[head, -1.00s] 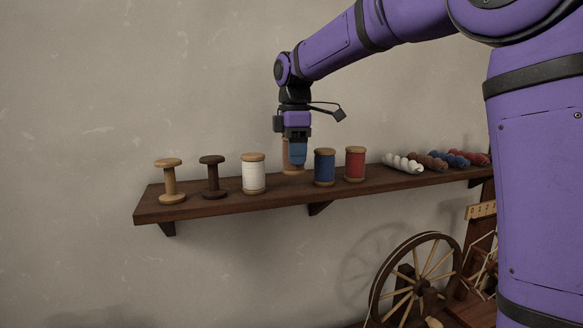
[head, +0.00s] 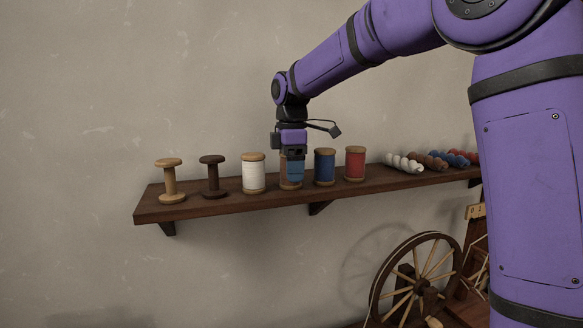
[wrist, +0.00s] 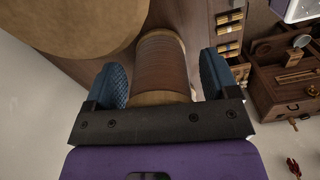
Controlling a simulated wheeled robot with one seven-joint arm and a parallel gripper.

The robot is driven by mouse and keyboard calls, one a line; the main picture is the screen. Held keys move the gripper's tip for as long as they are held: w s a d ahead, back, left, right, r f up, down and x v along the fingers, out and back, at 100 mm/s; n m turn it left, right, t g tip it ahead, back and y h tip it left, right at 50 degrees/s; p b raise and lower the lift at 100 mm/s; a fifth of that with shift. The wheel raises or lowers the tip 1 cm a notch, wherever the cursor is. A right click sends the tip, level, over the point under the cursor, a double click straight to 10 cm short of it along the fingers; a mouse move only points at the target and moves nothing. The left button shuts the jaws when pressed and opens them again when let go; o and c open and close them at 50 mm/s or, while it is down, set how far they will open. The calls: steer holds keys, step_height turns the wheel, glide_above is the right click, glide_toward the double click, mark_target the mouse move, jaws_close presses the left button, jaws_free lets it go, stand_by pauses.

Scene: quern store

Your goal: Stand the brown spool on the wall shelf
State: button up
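The brown spool (head: 284,174) stands upright on the wooden wall shelf (head: 235,201), between the white spool (head: 254,174) and the blue spool (head: 325,168). My gripper (head: 295,172) points down over it, with blue fingertips at its sides, and hides part of it in the head view. In the wrist view, the brown spool (wrist: 161,66) lies between the two fingers of my gripper (wrist: 164,80). Narrow gaps show between fingers and spool, so the gripper looks open around it.
A red spool (head: 355,164) and several yarn skeins (head: 428,162) are to the right on the shelf. A dark empty spool (head: 213,178) and a light one (head: 169,182) stand to the left. A spinning wheel (head: 415,281) is below. A large tan disc (wrist: 70,22) is close in the wrist view.

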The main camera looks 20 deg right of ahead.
step_height(320, 180, up, 12)
steer(key=shift+f, duration=0.1)
steer(key=shift+r, duration=0.3)
steer(key=shift+s, duration=0.45)
steer(key=s+d+f+m+t, duration=0.15)
steer(key=s+m, duration=0.25)
steer(key=s, duration=0.5)
steer(key=s+d+f+m+t, duration=0.15)
steer(key=s+m, duration=0.25)
steer(key=s, duration=0.4)
steer(key=s+d+f+m+t, duration=0.2)
steer(key=s+f+m, duration=0.6)
steer(key=s+f, duration=0.4)
steer(key=s+d, duration=0.1)
steer(key=s, duration=0.2)
steer(key=shift+d+f, duration=0.3)
steer(key=shift+d, duration=0.05)
